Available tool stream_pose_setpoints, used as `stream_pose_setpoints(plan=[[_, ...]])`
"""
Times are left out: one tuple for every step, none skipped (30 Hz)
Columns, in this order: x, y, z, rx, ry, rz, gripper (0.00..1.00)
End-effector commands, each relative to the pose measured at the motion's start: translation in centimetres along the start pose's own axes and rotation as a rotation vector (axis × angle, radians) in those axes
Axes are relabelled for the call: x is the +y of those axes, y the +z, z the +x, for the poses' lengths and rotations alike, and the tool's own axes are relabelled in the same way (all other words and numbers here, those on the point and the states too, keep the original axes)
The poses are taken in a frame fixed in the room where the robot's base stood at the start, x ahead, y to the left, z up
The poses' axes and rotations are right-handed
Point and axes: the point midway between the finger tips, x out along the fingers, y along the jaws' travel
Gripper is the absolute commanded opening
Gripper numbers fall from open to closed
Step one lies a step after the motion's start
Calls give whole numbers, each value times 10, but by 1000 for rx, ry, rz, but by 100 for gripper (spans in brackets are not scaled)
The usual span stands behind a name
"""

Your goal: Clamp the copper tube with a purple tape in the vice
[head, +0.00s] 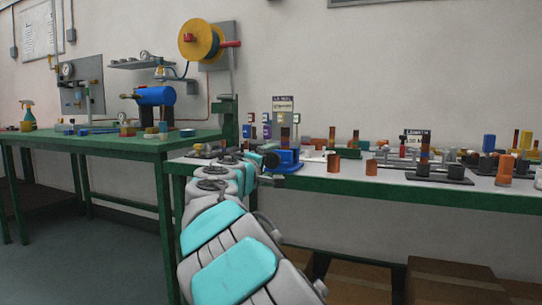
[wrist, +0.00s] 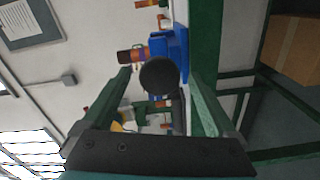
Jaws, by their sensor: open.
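A blue vice (head: 287,158) stands at the front edge of the green-edged bench, and it also shows turned sideways in the wrist view (wrist: 176,48). A copper tube (head: 285,134) stands upright in the vice. In the wrist view the tube (wrist: 131,56) sticks out to the left, with a darker band whose colour is hard to tell. My gripper (wrist: 160,70) is open, its green fingers spread either side of a round black knob (wrist: 158,76) in front of the vice. I cannot tell whether the fingers touch the knob. In the head view my arm hides part of this area.
Short copper pieces (head: 333,163) stand right of the vice. A banded tube stands on a dark stand (head: 438,175) farther right, among several other parts. A second green table (head: 110,143) is at left. Cardboard boxes (head: 455,280) are under the bench.

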Motion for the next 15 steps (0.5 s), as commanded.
stream_pose_setpoints(plan=[[4,0,0,-2,0,-21,92],[4,0,1,-2,0,-34,92],[4,1,1,-2,0,-51,92],[4,0,1,-2,0,-64,92],[4,0,1,-2,-1,-76,92],[4,0,1,-1,-1,-94,92],[3,0,1,-1,-1,-108,92],[3,0,1,-1,-1,-121,92],[3,0,1,-1,-2,-138,92],[3,0,1,-1,-2,-150,92],[3,0,1,-1,-2,-162,92],[3,0,1,0,-2,-178,92],[3,0,1,-1,-2,-190,92],[3,0,1,0,-1,-201,92],[3,0,1,0,-1,-212,92]])
